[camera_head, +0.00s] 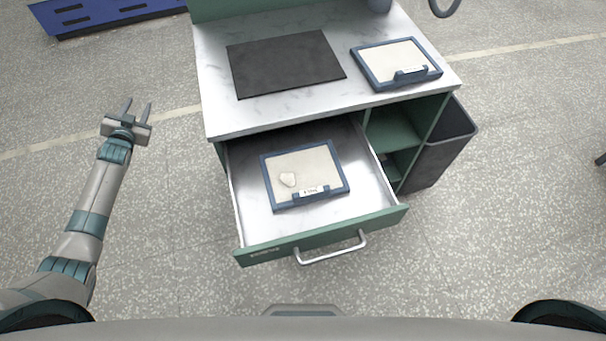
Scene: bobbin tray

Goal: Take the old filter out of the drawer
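The drawer (365,197) of the cabinet is pulled open, with a green front and a metal handle (331,250). A filter (318,160) with a blue frame and a beige face lies flat inside it. A pale patch (288,179) shows on its face, and a small white label on its front edge. My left gripper (138,108) is open and empty over the floor, left of the cabinet and apart from the drawer. My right gripper is not in view.
A second blue-framed filter (395,62) lies on the worktop (215,60) at the right, beside a dark mat (284,64). A dark bin (445,145) stands right of the cabinet's open shelves (393,130). A blue object (105,12) lies at the back left.

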